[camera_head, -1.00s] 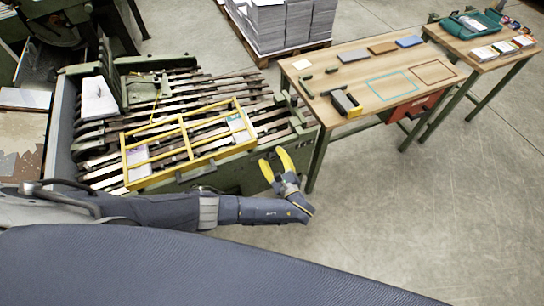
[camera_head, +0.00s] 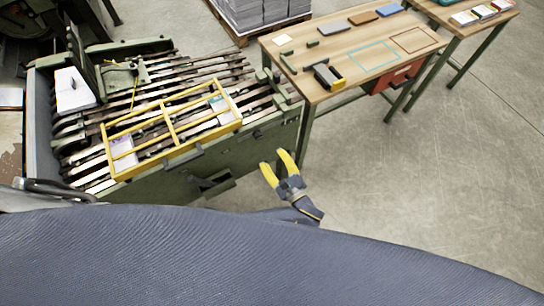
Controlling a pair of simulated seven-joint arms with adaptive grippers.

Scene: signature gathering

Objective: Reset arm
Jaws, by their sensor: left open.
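My left gripper (camera_head: 278,168) has yellow fingertips. It is open and empty, pointing up in the picture over the floor, between the green machine (camera_head: 262,135) and the near side of the wooden table (camera_head: 345,82). It appears apart from both. Most of my left arm is hidden behind my own dark blue body, which fills the bottom of the picture. My right gripper does not show.
A yellow divided frame (camera_head: 171,123) lies on the machine's slatted bed, with printed sheets in its end sections. A black and yellow tool (camera_head: 327,77) sits on the table. Paper stacks (camera_head: 258,12) stand on a pallet behind. The floor (camera_head: 440,180) at right is clear.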

